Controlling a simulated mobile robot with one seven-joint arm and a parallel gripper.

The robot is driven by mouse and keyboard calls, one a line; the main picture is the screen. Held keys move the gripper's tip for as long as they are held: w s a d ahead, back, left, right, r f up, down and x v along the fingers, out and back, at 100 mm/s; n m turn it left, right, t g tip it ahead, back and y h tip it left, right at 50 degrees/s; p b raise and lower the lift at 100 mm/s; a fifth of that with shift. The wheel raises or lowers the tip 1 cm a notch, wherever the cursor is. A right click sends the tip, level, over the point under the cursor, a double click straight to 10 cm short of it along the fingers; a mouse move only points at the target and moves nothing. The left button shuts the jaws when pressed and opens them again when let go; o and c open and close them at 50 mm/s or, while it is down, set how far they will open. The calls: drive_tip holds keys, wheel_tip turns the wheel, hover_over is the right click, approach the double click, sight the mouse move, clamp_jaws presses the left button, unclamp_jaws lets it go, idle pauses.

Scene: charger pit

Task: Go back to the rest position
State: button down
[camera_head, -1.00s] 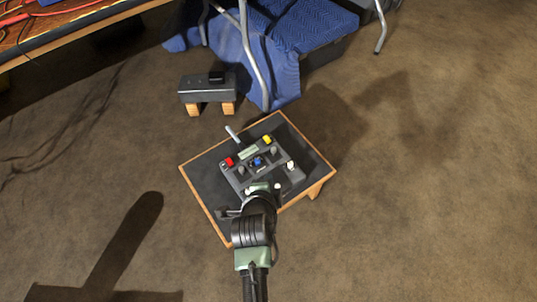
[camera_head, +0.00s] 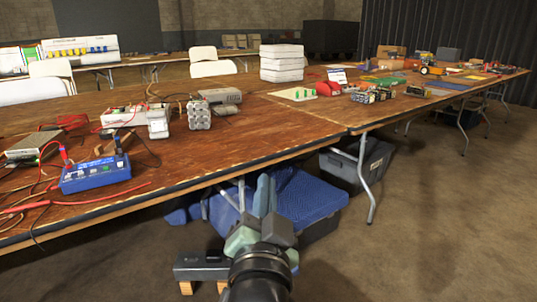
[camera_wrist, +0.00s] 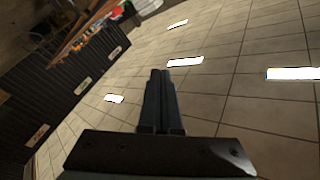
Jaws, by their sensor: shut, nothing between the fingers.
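My gripper (camera_head: 264,192) is raised at the bottom centre of the head view, with its fingers pointing up in front of the blue quilted cloth. In the wrist view my gripper (camera_wrist: 160,78) shows its two dark fingers together, with nothing between them. The wrist camera looks up at a tiled ceiling (camera_wrist: 215,85) with bright light panels. The low stand with the button panel is out of both current views.
A long wooden table (camera_head: 300,125) crosses the head view, holding a blue instrument (camera_head: 95,175), red cables and other devices. Under it are blue quilted cloth (camera_head: 310,203) and a grey bin (camera_head: 352,165). A dark box on wooden blocks (camera_head: 203,266) stands lower left. Floor at right is clear.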

drive_tip(key=s+r+n+t+p, duration=0.1)
drive_tip(key=s+r+n+t, duration=0.2)
drive_tip(key=s+r, duration=0.5)
drive_tip(key=s+r+n+t, duration=0.2)
drive_tip(key=s+r, duration=0.1)
drive_tip(key=r, duration=0.8)
drive_tip(key=s+r+n+t+p, duration=0.1)
drive_tip(key=s+r+n+t, duration=0.2)
drive_tip(key=s+r, duration=0.5)
drive_tip(key=w+r+p, duration=0.3)
drive_tip(key=r+p, duration=3.4)
drive_tip(key=r, duration=0.1)
drive_tip(key=shift+w+d+r+y+p, duration=0.2)
drive_tip(key=shift+r+y+p, duration=0.1)
drive_tip(key=shift+a, duration=0.2)
